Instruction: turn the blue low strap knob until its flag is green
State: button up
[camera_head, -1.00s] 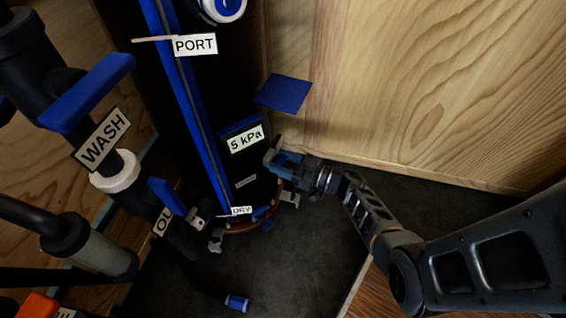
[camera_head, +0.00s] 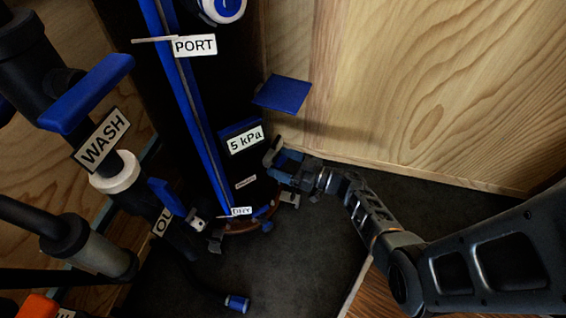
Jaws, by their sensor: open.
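My gripper (camera_head: 274,162) is open beside the lower right side of the tall black and blue column. A blue piece (camera_head: 288,158) shows at its jaws; I cannot tell whether this is the low strap knob or part of the gripper. I cannot make out the knob clearly. A flat blue square plate (camera_head: 281,94) stands out above the gripper, near the wooden wall. It may be the flag; it is blue, and I see no green on it. Small metal clamps and a brown strap (camera_head: 240,228) show round the column's foot.
The column carries PORT (camera_head: 194,45), 5 kPa (camera_head: 245,140) and DRY (camera_head: 241,211) labels. Pipes with a WASH tag (camera_head: 101,139) and a blue lever (camera_head: 88,92) crowd the left. A blue-capped hose end (camera_head: 237,303) lies on the dark floor. Wooden walls close the back.

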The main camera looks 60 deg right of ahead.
jog(key=s+d+p, duration=0.1)
jog(key=s, duration=0.6)
jog(key=shift+s+d, duration=0.15)
jog(key=shift+s, duration=0.2)
